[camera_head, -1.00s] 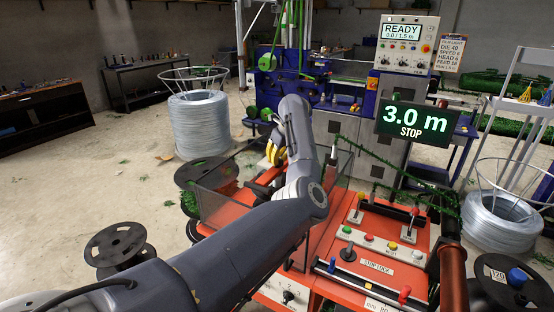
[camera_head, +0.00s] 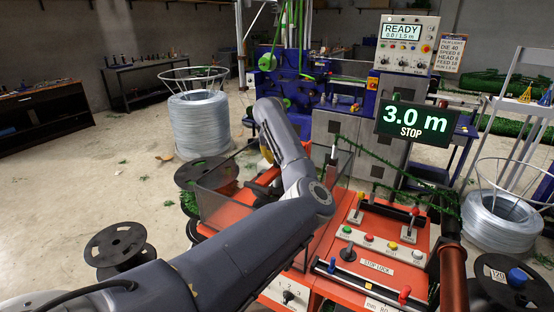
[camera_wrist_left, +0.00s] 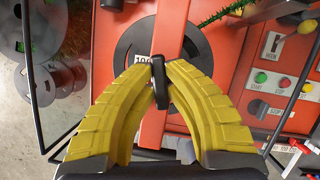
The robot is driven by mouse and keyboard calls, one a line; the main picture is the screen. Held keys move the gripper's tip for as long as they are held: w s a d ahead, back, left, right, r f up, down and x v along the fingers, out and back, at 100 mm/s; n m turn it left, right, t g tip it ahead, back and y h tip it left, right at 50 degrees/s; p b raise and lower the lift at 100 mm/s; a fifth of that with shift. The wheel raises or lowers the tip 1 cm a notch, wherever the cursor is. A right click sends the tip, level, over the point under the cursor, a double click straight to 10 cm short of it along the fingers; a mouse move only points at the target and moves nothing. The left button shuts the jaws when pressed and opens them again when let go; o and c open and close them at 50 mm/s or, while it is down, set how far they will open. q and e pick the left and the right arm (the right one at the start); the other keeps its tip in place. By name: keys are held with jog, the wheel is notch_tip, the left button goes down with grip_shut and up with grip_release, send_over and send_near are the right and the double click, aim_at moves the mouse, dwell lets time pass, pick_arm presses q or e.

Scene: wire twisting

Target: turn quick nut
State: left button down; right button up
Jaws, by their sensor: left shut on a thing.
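The quick nut (camera_wrist_left: 158,82) is a small black winged piece, seen in the left wrist view between two yellow fingertips. My left gripper (camera_wrist_left: 160,76) is shut on it, with one fingertip on each side. It sits over the middle of a dark spool disc (camera_wrist_left: 200,58) and a red bar (camera_wrist_left: 172,25). How far the nut is on its shaft cannot be told. In the head view, my left arm hides the nut and most of the gripper; only a bit of yellow finger (camera_head: 266,152) shows. My right gripper is not in view.
A clear-sided guard (camera_head: 212,205) surrounds the work area on the orange machine. A control panel (camera_head: 375,243) with levers and buttons lies to its right. A display (camera_head: 415,122) reads 3.0 m STOP. Empty black spools (camera_head: 118,243) and a wire coil (camera_head: 198,125) stand on the floor.

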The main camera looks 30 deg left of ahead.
pick_arm(q)
jog(key=m+h, duration=0.2)
jog(key=m, duration=0.3)
jog(key=shift+m, duration=0.3)
jog(key=shift+m+g+h, duration=0.3)
jog(key=shift+m+h, duration=0.5)
jog(key=shift+m, duration=1.1)
jog(key=shift+f, duration=0.1)
jog(key=c, duration=1.4)
grip_release()
jog(key=v, duration=1.2)
jog(key=shift+a, duration=0.1)
